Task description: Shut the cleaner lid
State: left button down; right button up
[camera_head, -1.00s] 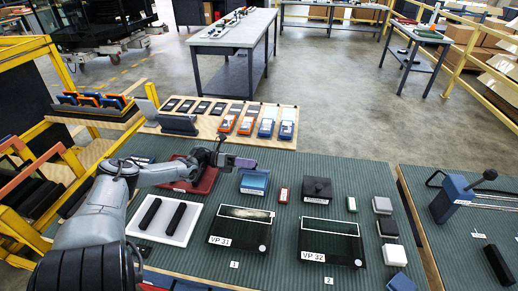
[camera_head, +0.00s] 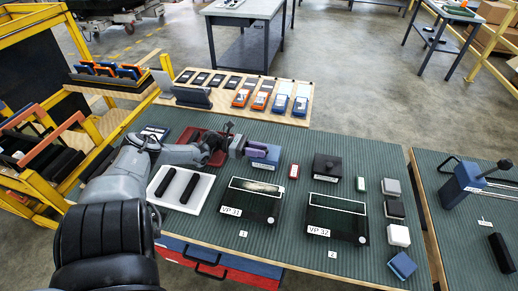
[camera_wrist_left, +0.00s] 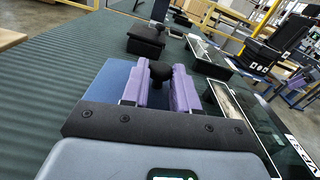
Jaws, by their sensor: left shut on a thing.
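The blue box (camera_head: 266,161), with a white label on its front, stands on the green mat; I take it to be the cleaner. My left gripper (camera_head: 257,153) has purple fingers and reaches it from the left, at its top. In the left wrist view the purple fingers (camera_wrist_left: 160,84) are shut around a dark round knob (camera_wrist_left: 160,70). A blue surface (camera_wrist_left: 112,80) shows beside and under the fingers. The fingers hide much of the lid, so I cannot tell whether it is fully down. My right gripper is not in view.
Flat trays VP 31 (camera_head: 250,207) and VP 32 (camera_head: 334,222) lie in front. A white plate with two black bars (camera_head: 164,197) lies left, below my arm.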

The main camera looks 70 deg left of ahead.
pick_arm(q)
jog(key=shift+r, duration=0.1)
jog(key=c, duration=0.9)
grip_release()
jog(key=b+v, duration=0.1)
jog(key=v, duration=0.8)
jog(key=shift+s, duration=0.15)
jog(key=shift+v, duration=0.75)
jog(key=shift+r, duration=0.1)
